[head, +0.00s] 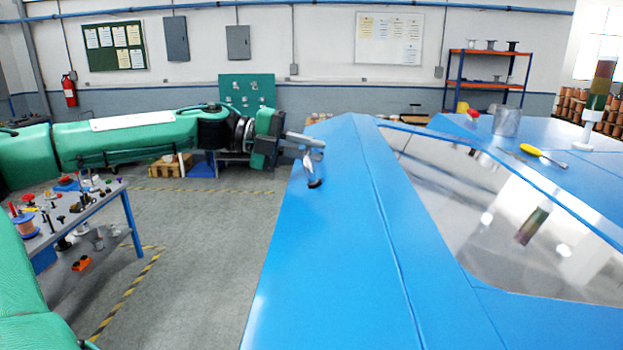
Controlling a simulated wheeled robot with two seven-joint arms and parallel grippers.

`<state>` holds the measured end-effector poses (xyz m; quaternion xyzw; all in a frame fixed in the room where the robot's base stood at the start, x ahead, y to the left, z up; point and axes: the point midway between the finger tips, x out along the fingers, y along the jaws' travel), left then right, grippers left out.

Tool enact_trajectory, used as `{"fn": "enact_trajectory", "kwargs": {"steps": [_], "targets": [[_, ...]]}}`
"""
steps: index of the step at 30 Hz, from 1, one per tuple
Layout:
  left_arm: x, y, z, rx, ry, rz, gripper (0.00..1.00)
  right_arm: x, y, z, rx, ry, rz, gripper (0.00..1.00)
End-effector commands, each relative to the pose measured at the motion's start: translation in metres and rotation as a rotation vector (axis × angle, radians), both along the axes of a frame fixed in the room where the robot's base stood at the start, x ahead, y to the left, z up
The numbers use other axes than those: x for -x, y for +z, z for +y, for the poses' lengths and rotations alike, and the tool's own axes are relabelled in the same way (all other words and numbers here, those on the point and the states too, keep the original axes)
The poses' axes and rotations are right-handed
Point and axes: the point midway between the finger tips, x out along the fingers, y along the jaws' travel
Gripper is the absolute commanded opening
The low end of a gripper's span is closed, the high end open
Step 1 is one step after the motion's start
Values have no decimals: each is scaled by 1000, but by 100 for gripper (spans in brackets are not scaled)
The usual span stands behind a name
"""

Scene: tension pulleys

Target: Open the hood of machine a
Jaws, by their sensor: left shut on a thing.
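The blue hood of machine a (335,250) fills the middle and right of the head view, with a large clear window (490,205) in it. A small handle with a dark end (314,183) sits at its left edge. My left arm reaches in from the left, and my left gripper (314,152) is at that edge, shut on the handle. The fingertips partly hide the handle. I cannot tell from this view whether the hood is raised at all. My right gripper is not in view.
A metal cup (507,121), a yellow-handled tool (540,154) and a signal light (598,95) stand or lie on the blue top at the right. A workbench (85,222) with many small parts is at the left. The floor (200,240) between is clear.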

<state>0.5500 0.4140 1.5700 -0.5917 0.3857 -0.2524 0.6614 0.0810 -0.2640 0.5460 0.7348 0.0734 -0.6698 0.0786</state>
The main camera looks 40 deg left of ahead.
Motion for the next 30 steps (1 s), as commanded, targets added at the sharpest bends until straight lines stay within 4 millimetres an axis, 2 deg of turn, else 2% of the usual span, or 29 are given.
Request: {"fn": "enact_trajectory", "kwargs": {"steps": [1,3,7,12,18,29,30], "targets": [[-2,16,-1,-22,0,14,0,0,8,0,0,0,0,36],[-3,31,-1,-42,0,29,0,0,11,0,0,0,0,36],[-7,53,-3,-73,-1,54,0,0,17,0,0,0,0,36],[-9,70,-6,-100,0,74,0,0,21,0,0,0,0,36],[-11,77,-7,-112,-2,84,0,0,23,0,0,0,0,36],[-11,77,-7,-112,-3,85,0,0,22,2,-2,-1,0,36],[-11,77,-7,-112,-2,84,18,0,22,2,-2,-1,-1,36]]}}
